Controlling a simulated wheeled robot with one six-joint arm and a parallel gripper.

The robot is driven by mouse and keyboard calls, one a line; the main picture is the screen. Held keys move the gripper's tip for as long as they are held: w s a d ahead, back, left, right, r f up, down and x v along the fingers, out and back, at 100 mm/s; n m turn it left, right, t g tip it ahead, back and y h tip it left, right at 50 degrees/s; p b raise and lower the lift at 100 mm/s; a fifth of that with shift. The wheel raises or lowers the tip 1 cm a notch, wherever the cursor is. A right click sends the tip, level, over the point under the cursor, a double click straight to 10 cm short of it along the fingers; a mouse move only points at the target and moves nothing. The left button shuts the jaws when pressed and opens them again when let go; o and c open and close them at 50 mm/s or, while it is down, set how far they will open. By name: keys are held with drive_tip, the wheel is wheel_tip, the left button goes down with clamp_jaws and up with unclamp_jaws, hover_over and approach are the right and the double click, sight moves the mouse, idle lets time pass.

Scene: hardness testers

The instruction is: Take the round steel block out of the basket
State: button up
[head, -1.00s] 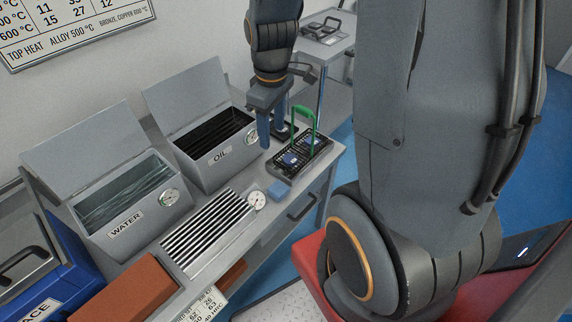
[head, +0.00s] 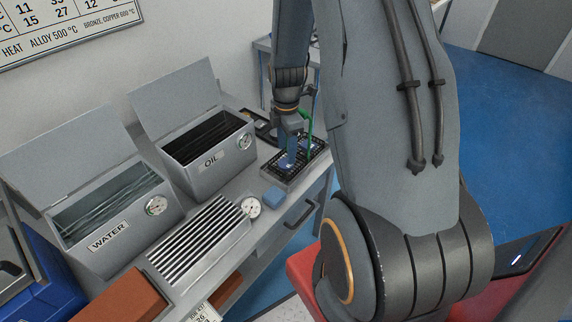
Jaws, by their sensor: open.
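The basket (head: 279,179) is a low black wire tray with a green handle (head: 309,124), on the bench right of the oil tank. My gripper (head: 289,156) points down into the basket beside the handle, its blue-grey fingers low over the basket floor. The jaws are open. A small bluish piece shows in the basket just right of the fingers; it may be the round steel block, but the fingers partly cover it and I cannot tell its shape or whether they touch it.
The oil tank (head: 201,168) and water tank (head: 112,238) stand left with lids raised. A blue block (head: 273,197), a dial gauge (head: 251,207) and a ribbed rack (head: 199,246) lie in front. A dark tray (head: 257,127) is behind the basket.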

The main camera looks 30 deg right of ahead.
sight(286, 164)
drive_tip(key=shift+a+f+p, duration=0.1)
drive_tip(key=shift+f+p, duration=0.3)
drive_tip(key=shift+f, duration=1.9)
drive_tip(key=c, duration=1)
drive_tip(key=shift+r, duration=0.1)
